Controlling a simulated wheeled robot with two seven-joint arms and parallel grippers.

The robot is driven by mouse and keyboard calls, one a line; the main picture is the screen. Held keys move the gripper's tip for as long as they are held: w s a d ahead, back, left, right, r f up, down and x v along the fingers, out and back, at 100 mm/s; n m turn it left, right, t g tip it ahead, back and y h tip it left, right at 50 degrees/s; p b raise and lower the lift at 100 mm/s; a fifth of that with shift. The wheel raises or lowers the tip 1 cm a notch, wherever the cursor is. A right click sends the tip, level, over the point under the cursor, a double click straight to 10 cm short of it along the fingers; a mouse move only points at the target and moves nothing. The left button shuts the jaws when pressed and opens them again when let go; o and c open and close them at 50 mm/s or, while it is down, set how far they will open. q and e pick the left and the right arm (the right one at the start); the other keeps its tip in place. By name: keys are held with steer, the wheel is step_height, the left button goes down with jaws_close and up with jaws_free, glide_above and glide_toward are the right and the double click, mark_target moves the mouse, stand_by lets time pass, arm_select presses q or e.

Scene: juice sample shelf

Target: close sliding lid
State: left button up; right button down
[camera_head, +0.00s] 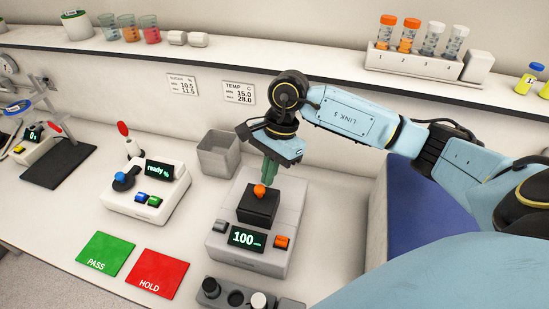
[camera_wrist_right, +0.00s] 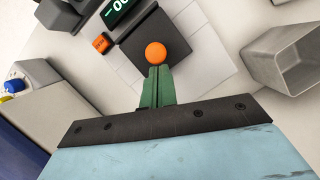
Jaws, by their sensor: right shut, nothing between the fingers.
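The dark lid (camera_head: 257,209) with an orange knob (camera_head: 260,190) sits on the grey instrument, whose display reads 100. In the wrist view the lid (camera_wrist_right: 183,30) and the round knob (camera_wrist_right: 155,53) show just beyond my fingertips. My right gripper (camera_head: 267,176) is shut and empty, its green fingers pointing down at the far side of the knob. The closed fingertips (camera_wrist_right: 157,70) are right by the knob; I cannot tell if they touch it. What lies under the lid is hidden. My left gripper is not in view.
The grey instrument (camera_head: 225,240) has an orange button at its front right. An open grey bin (camera_head: 218,153) stands behind it to the left. A "ready" instrument (camera_head: 148,205), a green PASS mat (camera_head: 105,254) and a red HOLD mat (camera_head: 157,272) lie left. A shelf with tubes runs behind.

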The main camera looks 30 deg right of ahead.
steer(key=shift+s+a, duration=0.2)
steer(key=shift+s, duration=0.05)
steer(key=p+v, duration=0.3)
steer(key=v, duration=0.7)
steer(key=shift+w+p, duration=0.15)
steer(key=shift+p, duration=0.25)
